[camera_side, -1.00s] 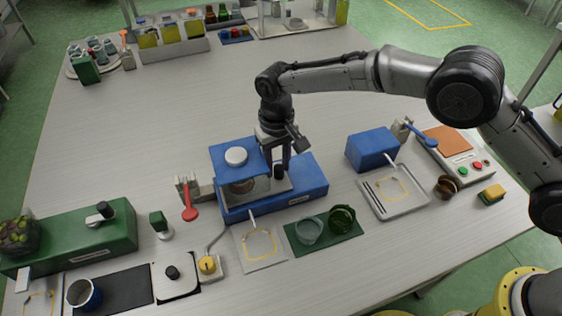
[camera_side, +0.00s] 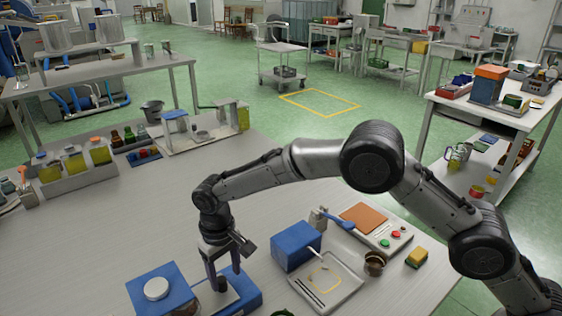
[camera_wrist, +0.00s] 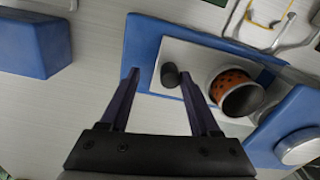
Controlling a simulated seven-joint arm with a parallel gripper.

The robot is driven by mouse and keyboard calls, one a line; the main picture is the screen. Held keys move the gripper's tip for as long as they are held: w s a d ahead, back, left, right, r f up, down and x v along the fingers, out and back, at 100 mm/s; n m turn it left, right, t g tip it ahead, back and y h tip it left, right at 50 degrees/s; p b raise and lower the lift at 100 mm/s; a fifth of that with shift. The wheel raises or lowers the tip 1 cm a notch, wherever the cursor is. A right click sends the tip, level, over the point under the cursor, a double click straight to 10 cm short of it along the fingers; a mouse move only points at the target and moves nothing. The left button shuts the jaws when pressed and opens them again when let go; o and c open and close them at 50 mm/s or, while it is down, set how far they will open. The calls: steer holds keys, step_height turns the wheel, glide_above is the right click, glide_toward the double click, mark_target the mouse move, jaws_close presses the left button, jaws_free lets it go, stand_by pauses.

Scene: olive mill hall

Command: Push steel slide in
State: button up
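A blue press-like device with a white round cap (camera_side: 156,288) stands at the bottom of the side view, partly cut off. In the wrist view its blue body (camera_wrist: 145,35) surrounds a pale steel slide (camera_wrist: 195,58). A dark knob (camera_wrist: 170,75) stands on the slide, beside a round holder with an orange-brown perforated inside (camera_wrist: 232,84). My gripper (camera_wrist: 158,74) is open, its two fingers apart on either side of the knob, which is nearer the right finger. I cannot tell if they touch. In the side view my gripper (camera_side: 220,280) reaches down at the device.
A second blue box (camera_side: 296,245) stands to the right, with a light tray (camera_side: 345,300) in front. A control panel with buttons (camera_side: 378,235), a brown cup (camera_side: 375,263) and a yellow sponge (camera_side: 416,258) are farther right.

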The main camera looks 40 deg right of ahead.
steer(key=d, duration=0.6)
step_height(320, 180, up, 14)
steer(key=s+d+r+m+t, duration=0.1)
steer(key=s+d+r+t, duration=0.1)
steer(key=d+r, duration=0.6)
step_height(320, 180, up, 4)
steer(key=shift+s+f+y, duration=0.2)
steer(key=shift+s+y, duration=0.1)
steer(key=shift+s, duration=0.15)
steer(key=shift+d, duration=0.1)
